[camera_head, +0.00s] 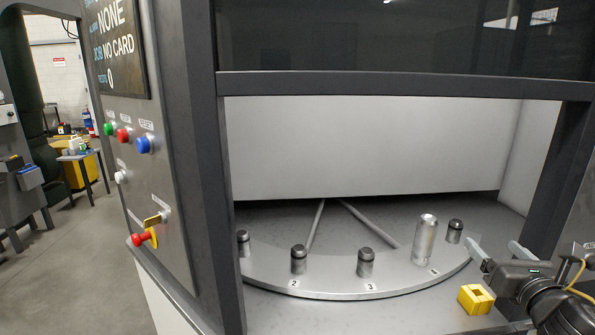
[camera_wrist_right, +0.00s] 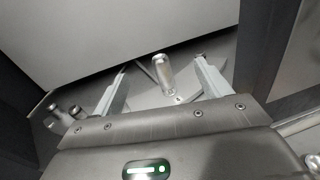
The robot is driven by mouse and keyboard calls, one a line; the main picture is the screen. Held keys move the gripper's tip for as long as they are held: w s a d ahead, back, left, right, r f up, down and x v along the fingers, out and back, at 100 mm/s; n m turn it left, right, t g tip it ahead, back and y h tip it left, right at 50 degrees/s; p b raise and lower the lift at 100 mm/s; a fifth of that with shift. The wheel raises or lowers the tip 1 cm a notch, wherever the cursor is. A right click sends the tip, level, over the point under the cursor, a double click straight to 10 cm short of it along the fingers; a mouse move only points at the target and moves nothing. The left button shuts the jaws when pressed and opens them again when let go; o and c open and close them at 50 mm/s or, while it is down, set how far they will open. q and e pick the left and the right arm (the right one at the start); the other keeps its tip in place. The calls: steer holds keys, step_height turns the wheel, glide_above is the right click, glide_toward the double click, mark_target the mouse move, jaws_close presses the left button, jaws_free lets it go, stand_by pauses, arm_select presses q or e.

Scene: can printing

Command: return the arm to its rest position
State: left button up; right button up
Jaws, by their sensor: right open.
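My right gripper (camera_head: 497,246) is at the right of the machine opening, beside the rim of the curved turntable (camera_head: 320,287). Its two fingers are apart with nothing between them. They also show in the right wrist view (camera_wrist_right: 160,82). A silver can (camera_head: 426,240) stands upright on the turntable, to the left of the gripper and apart from it. The can also shows in the right wrist view (camera_wrist_right: 163,72), beyond the fingertips. My left gripper is in neither view.
Dark pegs stand along the turntable, such as the one by number 3 (camera_head: 366,262). A yellow block (camera_head: 476,299) lies below my right gripper. The dark frame post (camera_head: 560,165) rises close behind the gripper. The button panel (camera_head: 145,145) is at the left.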

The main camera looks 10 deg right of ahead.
steer(key=s+a+f+m+g, duration=0.25)
steer(key=f+m, duration=0.35)
steer(key=f, duration=0.3)
steer(key=s+a+f+m+g, duration=0.25)
steer(key=f+m, duration=0.25)
steer(key=f, duration=0.3)
steer(key=s+a+f+m+g, duration=0.1)
steer(key=s+f+m+g, duration=0.1)
steer(key=s+f+m, duration=0.5)
steer(key=s+a+f+m+g+y, duration=0.4)
steer(key=s+a+f+m+g, duration=0.3)
steer(key=s+a+f+m, duration=0.7)
step_height(320, 180, down, 34)
steer(key=d+n+g+b, duration=0.1)
steer(key=b, duration=0.5)
arm_select(q)
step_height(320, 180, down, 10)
steer(key=b, duration=0.4)
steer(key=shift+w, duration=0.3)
arm_select(e)
steer(key=s+d+f+g, duration=0.1)
steer(key=s+d+f, duration=0.1)
steer(key=s+f, duration=1.4)
step_height(320, 180, down, 2)
steer(key=shift+d+f+h, duration=0.1)
steer(key=shift+d+h, duration=0.2)
steer(key=shift+d, duration=0.1)
